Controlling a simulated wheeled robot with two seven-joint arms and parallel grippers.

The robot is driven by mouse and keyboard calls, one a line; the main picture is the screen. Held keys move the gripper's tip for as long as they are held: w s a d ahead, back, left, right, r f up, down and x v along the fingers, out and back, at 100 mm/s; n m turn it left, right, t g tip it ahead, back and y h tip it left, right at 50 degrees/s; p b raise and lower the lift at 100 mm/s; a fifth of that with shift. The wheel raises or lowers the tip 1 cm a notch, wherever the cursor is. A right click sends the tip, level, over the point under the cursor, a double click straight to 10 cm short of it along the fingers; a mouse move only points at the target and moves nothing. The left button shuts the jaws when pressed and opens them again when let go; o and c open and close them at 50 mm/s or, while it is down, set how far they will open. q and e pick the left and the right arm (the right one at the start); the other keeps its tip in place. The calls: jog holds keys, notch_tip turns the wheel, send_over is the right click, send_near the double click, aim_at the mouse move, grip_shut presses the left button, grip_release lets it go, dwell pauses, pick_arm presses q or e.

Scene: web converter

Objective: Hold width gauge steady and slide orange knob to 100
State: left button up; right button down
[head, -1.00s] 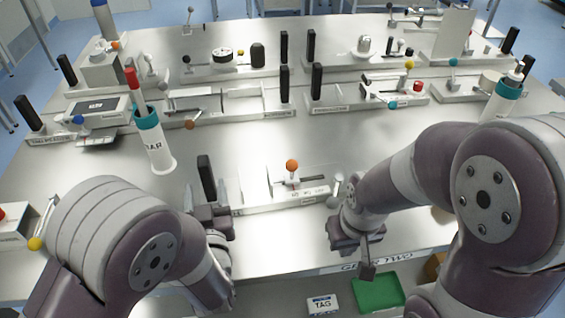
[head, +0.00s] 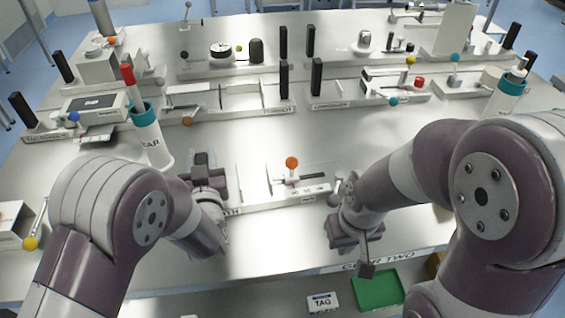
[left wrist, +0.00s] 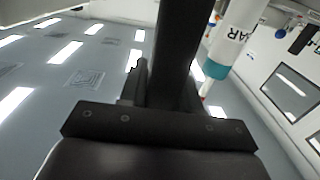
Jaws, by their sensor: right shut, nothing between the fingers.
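The width gauge (head: 285,201) is a pale fixture on the bench's front middle, with a small label and a scale strip at its right part. Its orange knob (head: 292,162) stands on a short white stem at the right part. A black upright handle (head: 201,160) is at its left end. My left gripper (head: 203,174) is at this handle. In the left wrist view the black handle (left wrist: 175,50) rises in front of the palm, seemingly between the fingers; whether they grip is unclear. My right gripper (head: 366,266) is shut and empty, right of and nearer than the gauge.
A white bottle with a teal collar (head: 150,138) stands left of the gauge, behind my left arm. Several other fixtures line the back of the bench. A green tray (head: 378,292) and a TAG box (head: 322,302) lie below the front edge. Bench behind the gauge is clear.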

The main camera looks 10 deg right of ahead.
pick_arm(q)
grip_shut()
jog(key=shift+r, duration=0.1)
jog(key=shift+s+f+b, duration=0.1)
jog(key=shift+f+b, duration=0.3)
pick_arm(e)
jog(key=shift+f, duration=0.35)
